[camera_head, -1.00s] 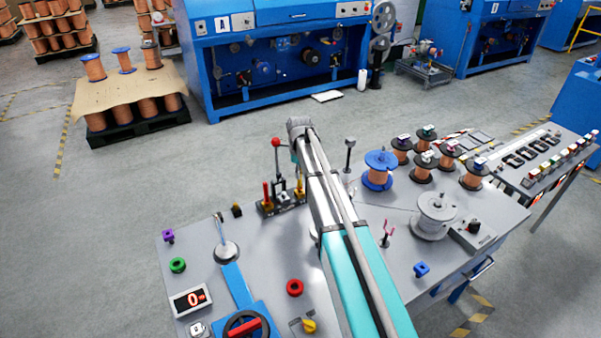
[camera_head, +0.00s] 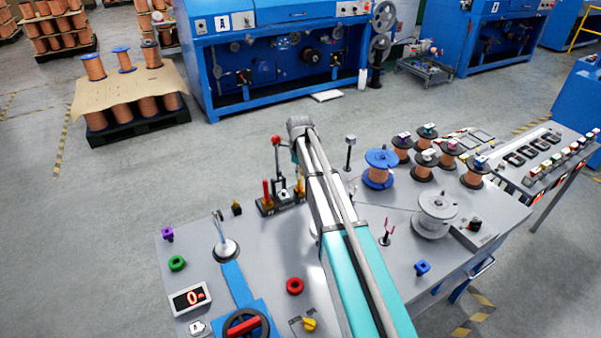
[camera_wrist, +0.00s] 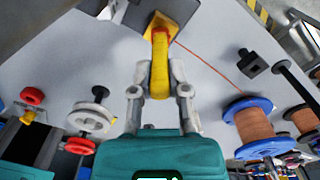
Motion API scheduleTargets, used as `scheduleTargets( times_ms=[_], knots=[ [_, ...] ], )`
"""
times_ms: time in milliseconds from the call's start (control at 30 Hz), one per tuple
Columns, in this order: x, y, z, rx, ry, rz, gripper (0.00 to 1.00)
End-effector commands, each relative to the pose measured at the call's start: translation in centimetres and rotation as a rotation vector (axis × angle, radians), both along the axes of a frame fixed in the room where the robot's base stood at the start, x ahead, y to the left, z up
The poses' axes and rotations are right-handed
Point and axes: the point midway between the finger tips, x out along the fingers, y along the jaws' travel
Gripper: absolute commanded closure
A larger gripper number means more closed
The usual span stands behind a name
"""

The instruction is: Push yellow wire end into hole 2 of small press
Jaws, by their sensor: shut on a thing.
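My gripper (camera_wrist: 160,90) is shut on a yellow piece (camera_wrist: 159,72), with a finger on each side; red shows at its far end. Beyond it is a yellow part (camera_wrist: 164,22) at a dark block. A thin copper-coloured wire (camera_wrist: 212,67) runs from beside the yellow piece toward the blue spool (camera_wrist: 258,130). In the head view, the small press (camera_head: 279,188), with a red-knobbed lever, stands at the table's back edge beside my arm. My arm hides the gripper in that view. I cannot make out the press's holes or whether the wire end is inside one.
The blue-flanged spool (camera_head: 380,168) and a grey spool (camera_head: 436,215) stand right of my arm. A black post (camera_head: 349,153) stands behind it. Table surface between these is partly clear.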

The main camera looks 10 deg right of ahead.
Motion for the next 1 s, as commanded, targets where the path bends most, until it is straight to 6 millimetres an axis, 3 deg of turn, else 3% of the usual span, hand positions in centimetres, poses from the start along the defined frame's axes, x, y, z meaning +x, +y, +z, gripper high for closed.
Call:
scheduleTargets(
  times_ms=[333,367,567,1000],
  knots=[
    [-0.02,-0.02,0.02,0.000,0.000,0.000,1.00],
    [-0.01,-0.03,0.02,0.000,0.000,0.000,0.73],
    [0.00,-0.04,0.02,0.000,0.000,0.000,0.39],
    [0.00,-0.04,0.02,0.000,0.000,-0.001,0.39]
  ],
)
